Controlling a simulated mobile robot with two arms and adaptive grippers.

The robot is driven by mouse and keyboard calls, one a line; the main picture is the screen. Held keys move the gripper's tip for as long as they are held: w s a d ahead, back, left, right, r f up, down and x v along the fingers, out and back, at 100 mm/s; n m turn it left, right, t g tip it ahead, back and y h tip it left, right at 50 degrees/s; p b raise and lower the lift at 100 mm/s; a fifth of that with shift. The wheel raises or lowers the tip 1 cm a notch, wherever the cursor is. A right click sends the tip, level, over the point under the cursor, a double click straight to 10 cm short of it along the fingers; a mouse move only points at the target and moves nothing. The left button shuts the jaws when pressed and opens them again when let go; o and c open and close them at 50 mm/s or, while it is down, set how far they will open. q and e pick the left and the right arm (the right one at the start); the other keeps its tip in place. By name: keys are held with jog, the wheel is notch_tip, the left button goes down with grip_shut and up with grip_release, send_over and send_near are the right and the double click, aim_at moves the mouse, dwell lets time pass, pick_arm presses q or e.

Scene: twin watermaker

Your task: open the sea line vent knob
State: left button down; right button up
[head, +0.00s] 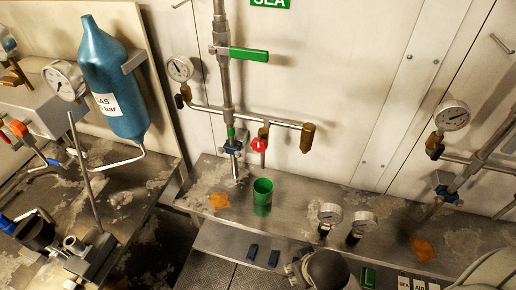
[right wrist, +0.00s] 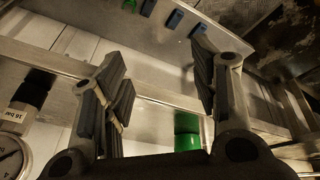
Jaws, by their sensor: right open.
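Under the green SEA sign (head: 270,3), a vertical metal pipe holds a long green lever (head: 249,54) pointing right. A horizontal branch pipe below carries a pressure gauge (head: 180,68), a small round red knob (head: 259,144) and a brass fitting (head: 307,137). I cannot tell for certain which part is the vent knob. In the right wrist view my right gripper (right wrist: 160,62) is open and empty, its fingers apart over the bench area. Its arm shows at the bottom of the head view, away from the red knob. My left gripper is not in view.
A green cup (head: 263,196) stands on the metal shelf below the red knob; it also shows in the right wrist view (right wrist: 187,135). A blue bottle (head: 112,80) is at left.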

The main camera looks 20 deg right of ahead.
jog(key=w+r+m+t+h, duration=0.2)
jog(key=w+r+m+h, duration=0.1)
jog(key=w+r, duration=0.15)
jog(key=m+t+h, duration=0.5)
jog(key=t+h, duration=0.1)
jog(key=t, duration=0.3)
send_near(258, 148)
jog(key=p+x, duration=0.2)
jog(key=x, duration=0.2)
jog(key=p+x, duration=0.2)
jog(key=x, duration=0.2)
jog(key=shift+w+d+r, duration=0.1)
jog(key=shift+w+r, duration=0.05)
jog(key=shift+r, duration=0.1)
jog(key=shift+w+d+f+p, duration=0.15)
jog(key=shift+w+d+p, duration=0.2)
jog(key=shift+w, duration=0.1)
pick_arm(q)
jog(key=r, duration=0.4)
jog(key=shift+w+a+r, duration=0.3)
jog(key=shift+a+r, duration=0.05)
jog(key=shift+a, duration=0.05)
pick_arm(e)
jog(key=c, duration=1.1)
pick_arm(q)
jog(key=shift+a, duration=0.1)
pick_arm(e)
jog(key=shift+o, duration=0.2)
